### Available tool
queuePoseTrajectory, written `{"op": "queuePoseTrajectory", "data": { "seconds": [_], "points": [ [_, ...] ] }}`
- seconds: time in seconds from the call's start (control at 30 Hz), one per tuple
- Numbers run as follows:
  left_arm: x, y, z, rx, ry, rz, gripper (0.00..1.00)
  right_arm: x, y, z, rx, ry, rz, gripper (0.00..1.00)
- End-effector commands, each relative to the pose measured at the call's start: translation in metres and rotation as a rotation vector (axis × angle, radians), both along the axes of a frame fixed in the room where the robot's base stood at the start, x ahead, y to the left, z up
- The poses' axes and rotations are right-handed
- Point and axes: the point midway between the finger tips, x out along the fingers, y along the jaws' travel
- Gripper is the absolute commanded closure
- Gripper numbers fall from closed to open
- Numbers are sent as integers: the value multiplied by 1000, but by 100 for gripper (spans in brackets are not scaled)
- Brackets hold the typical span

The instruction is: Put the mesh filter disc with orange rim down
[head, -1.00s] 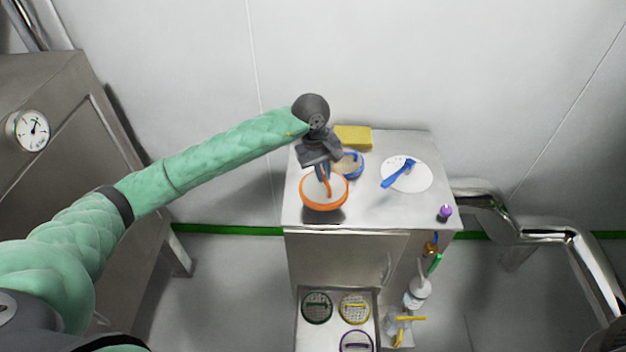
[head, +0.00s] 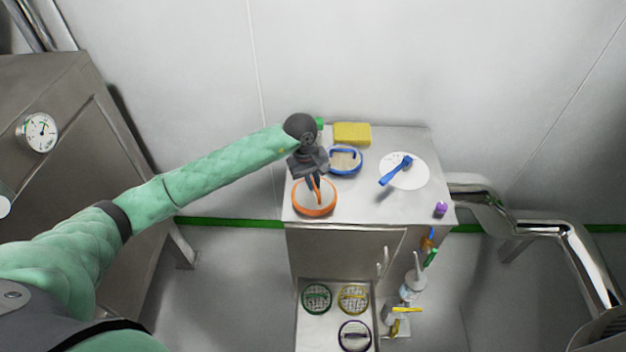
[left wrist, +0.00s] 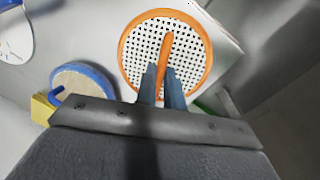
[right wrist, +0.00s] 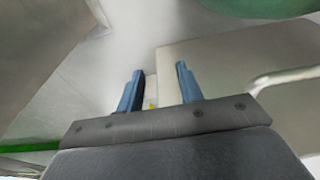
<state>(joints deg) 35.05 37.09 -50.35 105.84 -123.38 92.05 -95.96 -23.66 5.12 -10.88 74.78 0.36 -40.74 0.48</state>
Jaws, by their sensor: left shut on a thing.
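The mesh filter disc with orange rim (head: 315,209) is at the front left corner of the steel cabinet top (head: 375,205) in the head view. My left gripper (head: 314,183) is above it and shut on its orange handle. In the left wrist view the disc (left wrist: 134,75) shows its perforated white mesh, with the blue fingers (left wrist: 162,85) closed on the handle. The disc looks level and at or very near the surface; I cannot tell if it touches. My right gripper (right wrist: 160,88) shows only in its own wrist view, fingers apart and empty.
A blue-rimmed disc (head: 345,160) lies just behind the orange one, near a yellow sponge (head: 352,133). A white plate (head: 416,171) with a blue tool (head: 396,170) and a purple item (head: 440,208) are to the right. Below, a lower shelf (head: 318,330) holds green, yellow and purple discs.

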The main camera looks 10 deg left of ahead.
Motion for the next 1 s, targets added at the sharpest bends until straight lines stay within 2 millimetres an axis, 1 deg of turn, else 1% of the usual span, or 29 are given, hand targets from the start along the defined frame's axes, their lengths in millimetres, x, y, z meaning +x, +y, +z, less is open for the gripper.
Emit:
{"op": "queuePoseTrajectory", "data": {
  "seconds": [0.47,0.5,0.6,1.0],
  "points": [
    [0,0,-3,0,0,0,100,-1,2,4,1,9,-2,64],
    [0,0,-2,1,1,0,86,0,2,6,2,9,-2,64],
    [0,0,-2,1,1,0,68,2,2,9,3,4,-1,64],
    [0,0,-1,1,1,1,68,3,2,8,2,3,-2,64]
  ]
}}
